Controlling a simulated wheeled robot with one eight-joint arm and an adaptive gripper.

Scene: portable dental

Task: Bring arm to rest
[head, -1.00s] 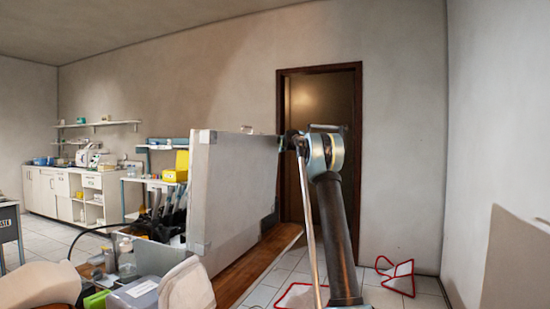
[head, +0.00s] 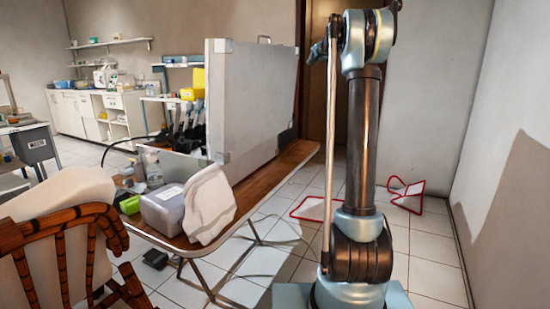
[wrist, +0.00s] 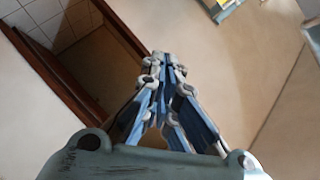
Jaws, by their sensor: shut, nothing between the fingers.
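My gripper (wrist: 160,65) shows in the wrist view with its blue and grey fingers drawn together at the tips. It is shut and empty. It is clear of any surface, with the wall and the dark door frame (wrist: 75,75) behind it. In the head view my arm stands upright at the right of the folding table. The upper end of the arm is near the top edge of the picture, beside the doorway. The gripper's fingers cannot be made out there.
A wooden folding table (head: 265,172) bears an upright grey case (head: 255,100), a grey box (head: 162,208) and a white cloth-like object (head: 209,205). A wooden chair (head: 60,240) stands at front left. Red-edged shapes (head: 407,194) lie on the tiled floor. Bare wall is at right.

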